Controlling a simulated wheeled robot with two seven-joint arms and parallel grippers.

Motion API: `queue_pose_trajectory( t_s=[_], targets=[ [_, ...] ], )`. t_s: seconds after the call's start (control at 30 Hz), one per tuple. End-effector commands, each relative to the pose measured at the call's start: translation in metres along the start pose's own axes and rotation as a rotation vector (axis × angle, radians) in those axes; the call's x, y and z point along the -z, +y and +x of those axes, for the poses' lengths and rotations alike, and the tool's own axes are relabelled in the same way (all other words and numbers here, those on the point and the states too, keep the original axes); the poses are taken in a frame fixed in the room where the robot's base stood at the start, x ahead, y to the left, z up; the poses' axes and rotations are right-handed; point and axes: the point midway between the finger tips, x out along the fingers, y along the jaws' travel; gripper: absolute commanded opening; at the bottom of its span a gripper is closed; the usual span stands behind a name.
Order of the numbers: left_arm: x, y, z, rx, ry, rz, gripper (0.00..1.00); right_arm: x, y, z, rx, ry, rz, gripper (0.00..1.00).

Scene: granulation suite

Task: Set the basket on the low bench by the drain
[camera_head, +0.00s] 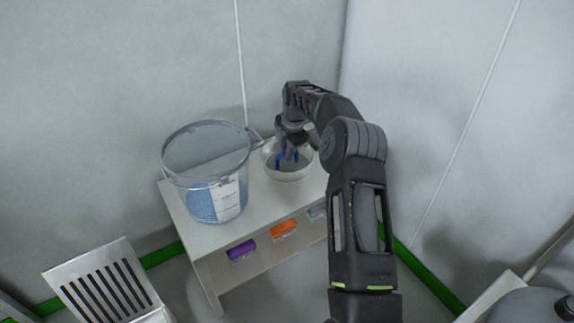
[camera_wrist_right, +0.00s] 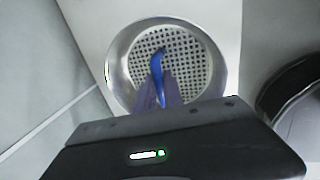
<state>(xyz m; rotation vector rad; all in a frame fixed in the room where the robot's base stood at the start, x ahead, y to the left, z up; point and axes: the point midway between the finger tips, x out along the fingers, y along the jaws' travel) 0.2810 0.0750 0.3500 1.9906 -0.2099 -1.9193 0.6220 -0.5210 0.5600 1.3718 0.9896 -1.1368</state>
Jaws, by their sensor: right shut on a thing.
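The basket (camera_head: 289,174) is a round, shallow metal bowl with a perforated bottom. It shows at the back right of a low white bench (camera_head: 207,237); I cannot tell whether it rests on the top or hangs just above it. In the right wrist view the basket (camera_wrist_right: 122,75) lies straight ahead, with a blue upright grip (camera_wrist_right: 157,75) at its middle. My right gripper (camera_head: 289,153) reaches down into the basket and is shut on that blue grip. Its fingertips partly hide the basket's floor. My left gripper is out of view. I cannot make out a drain for certain.
A clear bucket (camera_head: 230,170) with blue granules and a white label stands left of the basket. Purple (camera_head: 241,250) and orange (camera_head: 284,230) boxes sit under the bench top. A slotted metal panel (camera_head: 80,262) is at lower left. Walls close in behind and right.

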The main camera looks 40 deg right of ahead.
Motion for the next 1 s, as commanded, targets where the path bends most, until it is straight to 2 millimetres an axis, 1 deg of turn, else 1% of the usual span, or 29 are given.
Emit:
queue_pose_trajectory(
  t_s=[0.07,0.13,0.3,0.4,0.73,0.83,0.87,1.0],
  targets=[
    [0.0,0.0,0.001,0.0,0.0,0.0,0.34,0.0,0.0,0.001,-0.001,0.0,0.0,0.0],
    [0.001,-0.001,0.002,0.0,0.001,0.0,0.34,0.0,-0.002,0.007,0.0,0.0,0.0,0.0],
    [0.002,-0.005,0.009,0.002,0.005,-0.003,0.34,0.0,-0.008,0.035,0.001,0.0,0.0,0.0],
    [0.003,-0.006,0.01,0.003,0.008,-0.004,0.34,0.0,-0.01,0.046,0.0,0.0,0.0,0.0],
    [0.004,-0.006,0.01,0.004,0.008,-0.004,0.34,0.0,-0.01,0.049,-0.002,0.0,0.0,0.0],
    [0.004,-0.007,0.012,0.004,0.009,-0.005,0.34,0.0,-0.011,0.052,-0.001,0.0,0.0,0.0],
    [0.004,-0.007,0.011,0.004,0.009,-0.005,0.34,0.0,-0.011,0.052,0.0,0.0,0.0,0.14],
    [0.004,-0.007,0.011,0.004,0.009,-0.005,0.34,0.0,-0.011,0.051,0.0,0.0,0.0,0.25]
  ],
)
